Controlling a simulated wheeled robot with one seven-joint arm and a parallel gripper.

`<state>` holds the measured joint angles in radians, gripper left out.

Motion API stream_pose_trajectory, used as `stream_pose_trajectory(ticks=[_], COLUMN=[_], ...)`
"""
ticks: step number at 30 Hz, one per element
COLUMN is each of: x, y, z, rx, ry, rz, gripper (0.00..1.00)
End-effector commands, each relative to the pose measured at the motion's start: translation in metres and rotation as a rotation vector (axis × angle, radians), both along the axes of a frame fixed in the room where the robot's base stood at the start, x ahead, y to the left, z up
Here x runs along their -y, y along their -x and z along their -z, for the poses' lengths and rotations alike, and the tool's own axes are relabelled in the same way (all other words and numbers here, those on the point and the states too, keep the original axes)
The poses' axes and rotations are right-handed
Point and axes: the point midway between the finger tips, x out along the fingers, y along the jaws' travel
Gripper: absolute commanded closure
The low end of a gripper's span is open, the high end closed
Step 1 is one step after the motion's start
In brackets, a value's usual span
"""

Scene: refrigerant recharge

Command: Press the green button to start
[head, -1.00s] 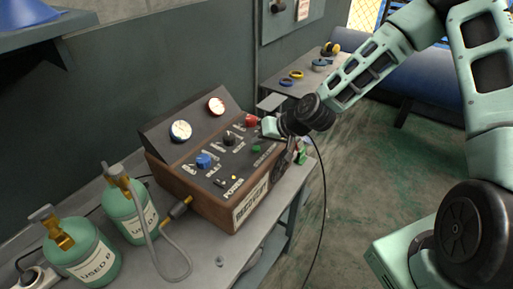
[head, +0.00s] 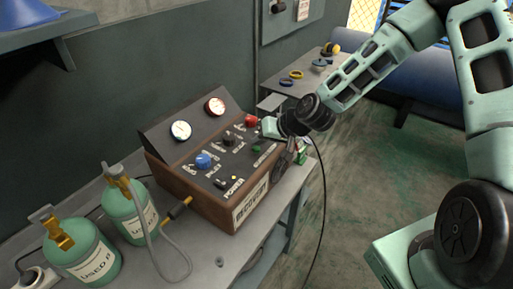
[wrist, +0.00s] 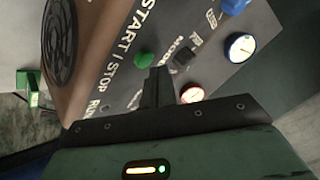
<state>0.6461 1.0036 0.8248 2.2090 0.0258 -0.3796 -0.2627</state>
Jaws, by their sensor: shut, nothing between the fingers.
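The recharge machine (head: 208,181) stands on the bench, with a dark sloped panel, two gauges, knobs and buttons. The green button (head: 257,149) is on the right part of the panel. In the wrist view the green button (wrist: 144,61) sits beside the START / STOP lettering, just above and left of my shut fingertips (wrist: 160,72). In the head view my gripper (head: 270,127) is at the machine's right end, close to the red button (head: 251,119). My gripper is shut and empty. I cannot tell whether the fingertips touch the panel.
Two green cylinders (head: 81,258) (head: 131,215) with a hose stand left of the machine on the grey bench (head: 226,262). A small green object (head: 302,157) is at the bench's right edge. A second table (head: 309,80) with rings is behind. Floor on the right is clear.

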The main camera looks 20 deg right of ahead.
Motion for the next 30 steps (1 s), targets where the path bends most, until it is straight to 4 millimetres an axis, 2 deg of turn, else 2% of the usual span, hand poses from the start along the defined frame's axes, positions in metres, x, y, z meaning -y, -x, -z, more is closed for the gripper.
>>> stream_pose_trajectory(ticks=[30], x=[-0.0001], y=[-0.0001], z=[0.009], rx=[0.0], ry=[0.0], rz=[0.0], gripper=[1.0])
